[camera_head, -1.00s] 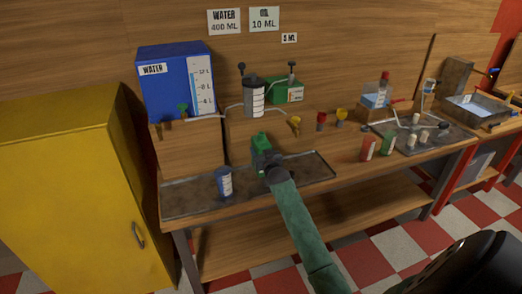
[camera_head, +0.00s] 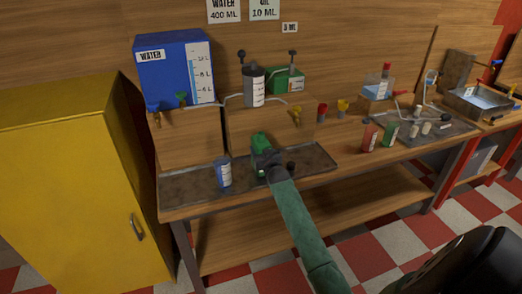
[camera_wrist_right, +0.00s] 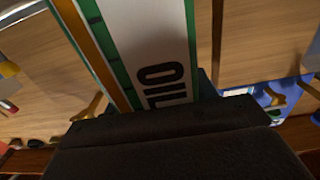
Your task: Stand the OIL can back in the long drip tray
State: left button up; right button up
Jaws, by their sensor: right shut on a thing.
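The green OIL can (camera_head: 259,142) is held in my right gripper (camera_head: 268,158), over the back part of the long drip tray (camera_head: 190,188). The head view does not show clearly whether its base touches the tray. In the right wrist view the can's white face with black OIL letters (camera_wrist_right: 155,50) fills the space just beyond the dark jaws (camera_wrist_right: 165,115). The jaws are shut on it. My left gripper is not in view.
A yellow cabinet (camera_head: 70,190) is at left.

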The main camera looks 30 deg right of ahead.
dwell(0.3)
jog(key=shift+f+b, duration=0.3)
jog(key=shift+f, duration=0.25)
dwell(0.5)
jog(key=o, duration=1.6)
jog(key=shift+f, duration=0.15)
